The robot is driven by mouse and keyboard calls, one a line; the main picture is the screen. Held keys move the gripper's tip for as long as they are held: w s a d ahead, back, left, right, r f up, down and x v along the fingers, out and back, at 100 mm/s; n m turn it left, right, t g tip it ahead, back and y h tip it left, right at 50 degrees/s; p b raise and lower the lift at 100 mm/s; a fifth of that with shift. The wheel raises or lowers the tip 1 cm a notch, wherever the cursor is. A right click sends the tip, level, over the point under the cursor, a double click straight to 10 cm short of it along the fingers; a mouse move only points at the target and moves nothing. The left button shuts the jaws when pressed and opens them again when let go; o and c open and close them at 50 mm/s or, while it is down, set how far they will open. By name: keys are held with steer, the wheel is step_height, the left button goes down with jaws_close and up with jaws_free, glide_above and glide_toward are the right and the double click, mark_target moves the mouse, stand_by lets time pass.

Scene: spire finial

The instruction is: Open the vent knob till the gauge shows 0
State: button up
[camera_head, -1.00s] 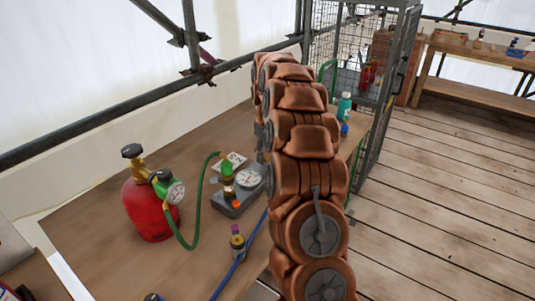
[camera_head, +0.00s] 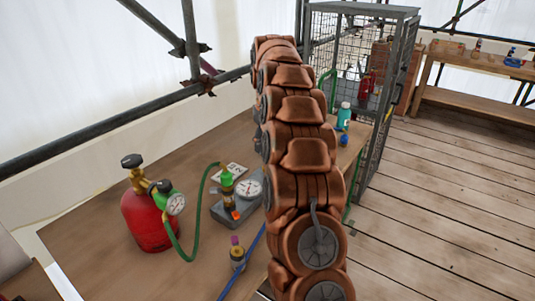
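A grey block (camera_head: 222,212) on the wooden bench carries a round white gauge (camera_head: 249,188), a green-topped brass fitting (camera_head: 227,181) and a small orange-red knob (camera_head: 236,215). I cannot tell for sure which knob is the vent knob. The gauge's needle is too small to read. A green hose (camera_head: 197,218) links the fitting to a red cylinder (camera_head: 148,221) at the left, which has a black top knob (camera_head: 132,160) and its own gauge (camera_head: 176,204). My copper-coloured arm rises just right of the block, close to the gauge in the picture. My gripper is not visible.
A small brass piece with a purple top (camera_head: 237,254) stands on the bench beside a blue hose (camera_head: 243,263). A teal bottle (camera_head: 343,117) stands behind my arm. A wire cage (camera_head: 399,60) is beyond. Scaffold pipes (camera_head: 120,121) cross behind the bench. Floorboards at right are clear.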

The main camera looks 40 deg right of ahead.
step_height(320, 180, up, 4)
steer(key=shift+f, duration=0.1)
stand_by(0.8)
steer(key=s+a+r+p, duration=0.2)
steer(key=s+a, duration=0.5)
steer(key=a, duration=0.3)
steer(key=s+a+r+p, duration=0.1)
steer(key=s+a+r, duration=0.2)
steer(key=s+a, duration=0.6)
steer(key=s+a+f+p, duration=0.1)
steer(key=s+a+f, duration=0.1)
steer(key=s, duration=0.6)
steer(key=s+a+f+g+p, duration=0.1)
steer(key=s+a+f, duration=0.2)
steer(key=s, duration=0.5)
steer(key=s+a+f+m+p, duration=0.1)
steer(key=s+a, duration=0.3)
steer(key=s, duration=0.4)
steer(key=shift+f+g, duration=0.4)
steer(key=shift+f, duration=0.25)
